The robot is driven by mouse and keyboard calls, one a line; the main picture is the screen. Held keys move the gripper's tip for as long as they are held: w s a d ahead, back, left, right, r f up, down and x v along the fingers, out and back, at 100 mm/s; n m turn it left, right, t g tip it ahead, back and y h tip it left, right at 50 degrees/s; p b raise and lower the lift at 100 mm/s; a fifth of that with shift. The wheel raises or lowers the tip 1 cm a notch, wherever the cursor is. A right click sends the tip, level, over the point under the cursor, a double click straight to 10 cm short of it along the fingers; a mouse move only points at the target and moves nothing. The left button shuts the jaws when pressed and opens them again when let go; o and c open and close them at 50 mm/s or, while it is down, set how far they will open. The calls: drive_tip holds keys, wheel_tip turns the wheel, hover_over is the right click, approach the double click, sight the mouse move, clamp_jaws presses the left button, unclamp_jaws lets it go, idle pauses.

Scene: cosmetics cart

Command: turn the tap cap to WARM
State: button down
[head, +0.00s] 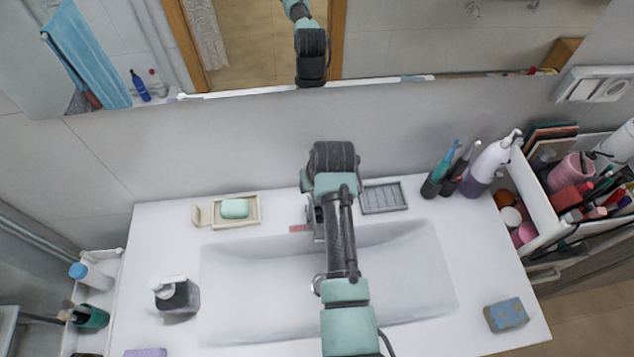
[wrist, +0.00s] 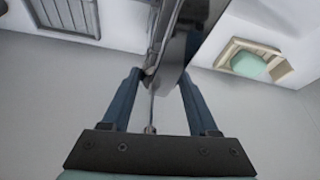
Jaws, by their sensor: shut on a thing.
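The tap (head: 315,215) stands at the back middle of the white sink, mostly hidden by my arm in the head view. In the wrist view my gripper (wrist: 165,78) has its two blue fingers on either side of the grey metal tap cap (wrist: 174,66), and is shut on it. The fingertips are partly hidden by the metal, and I cannot read the cap's angle. A small red mark (head: 300,228) lies just left of the tap; any lettering is too small to read.
A green soap on a wooden dish (head: 252,222) sits left of the tap. A grey ridged tray (head: 384,198) lies close on the right. Brushes and a pump bottle (head: 490,165) stand further right, beside a full white cart (head: 540,205). A dark dispenser (head: 176,297) stands at the left.

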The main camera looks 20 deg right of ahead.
drive_tip(key=shift+c, duration=0.8)
unclamp_jaws()
drive_tip(key=b+v, duration=0.2)
drive_tip(key=v, duration=1.1)
drive_tip(key=shift+w, duration=0.1)
